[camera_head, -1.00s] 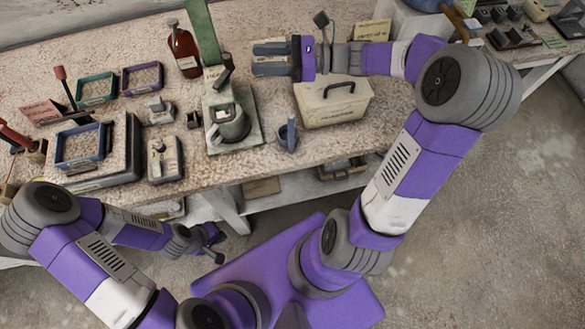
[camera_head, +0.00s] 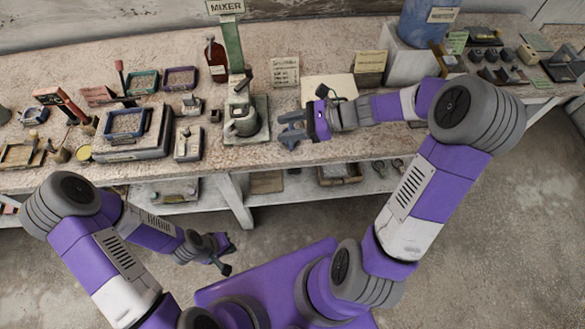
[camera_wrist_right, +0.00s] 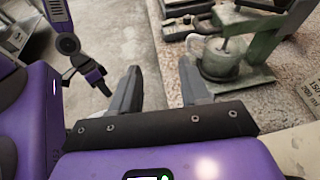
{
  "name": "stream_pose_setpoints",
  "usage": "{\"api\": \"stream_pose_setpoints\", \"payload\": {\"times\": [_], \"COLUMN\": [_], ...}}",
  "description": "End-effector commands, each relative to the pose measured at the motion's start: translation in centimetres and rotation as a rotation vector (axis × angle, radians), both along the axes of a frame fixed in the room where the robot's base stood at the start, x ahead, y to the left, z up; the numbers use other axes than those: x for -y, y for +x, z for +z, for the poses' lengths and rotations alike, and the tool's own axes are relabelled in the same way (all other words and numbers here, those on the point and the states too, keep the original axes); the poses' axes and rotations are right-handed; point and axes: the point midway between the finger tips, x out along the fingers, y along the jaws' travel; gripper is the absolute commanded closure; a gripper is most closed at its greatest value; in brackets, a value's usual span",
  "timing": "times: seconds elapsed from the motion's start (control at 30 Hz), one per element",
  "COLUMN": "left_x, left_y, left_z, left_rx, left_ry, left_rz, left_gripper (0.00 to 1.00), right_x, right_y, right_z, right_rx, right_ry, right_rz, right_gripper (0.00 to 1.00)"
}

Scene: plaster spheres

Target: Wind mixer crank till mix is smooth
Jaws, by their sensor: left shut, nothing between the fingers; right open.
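The mixer (camera_head: 233,45) stands on the bench below a "MIXER" sign, with a green upright. Its grey pot (camera_head: 243,122) sits on the base; the pot also shows in the right wrist view (camera_wrist_right: 220,58). A dark part near the head may be the crank, but it is too small to tell. The mix inside cannot be made out. My right gripper (camera_head: 283,128) is open, just right of the mixer base, apart from the pot. In the right wrist view its fingers (camera_wrist_right: 158,85) have nothing visible between them. My left gripper (camera_head: 228,257) is shut, low in front of the bench.
A brown bottle (camera_head: 216,60) stands left of the upright. Trays (camera_head: 143,83) and a framed tray on a block (camera_head: 127,122) lie further left. A pale box (camera_head: 330,86) is behind my right gripper. A blue container (camera_head: 428,25) stands at back right.

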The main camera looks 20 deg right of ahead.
Motion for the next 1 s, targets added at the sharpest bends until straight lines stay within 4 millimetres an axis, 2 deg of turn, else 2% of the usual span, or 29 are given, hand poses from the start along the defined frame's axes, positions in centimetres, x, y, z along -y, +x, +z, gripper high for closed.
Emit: {"api": "stream_pose_setpoints", "payload": {"times": [0.3, 0.5, 0.7, 1.0], "left_x": [0.0, 0.0, 0.0, 0.0], "left_y": [0.0, 0.0, 0.0, 0.0], "left_z": [0.7, 0.8, 0.9, 0.9], "left_rx": [0.001, 0.001, 0.001, 0.001], "left_ry": [0.0, 0.0, 0.0, 0.0], "left_rz": [0.0, 0.0, 0.0, 0.0], "left_gripper": [1.0, 1.0, 1.0, 1.0], "right_x": [-1.5, -2.1, -2.3, -2.3], "right_y": [-2.1, -3.4, -4.1, -4.3], "right_z": [-5.7, -8.7, -10.2, -10.5], "right_rx": [-0.023, -0.017, -0.01, -0.008], "right_ry": [-0.176, -0.274, -0.327, -0.337], "right_rz": [0.116, 0.192, 0.233, 0.242], "right_gripper": [0.54, 0.54, 0.54, 0.54]}}
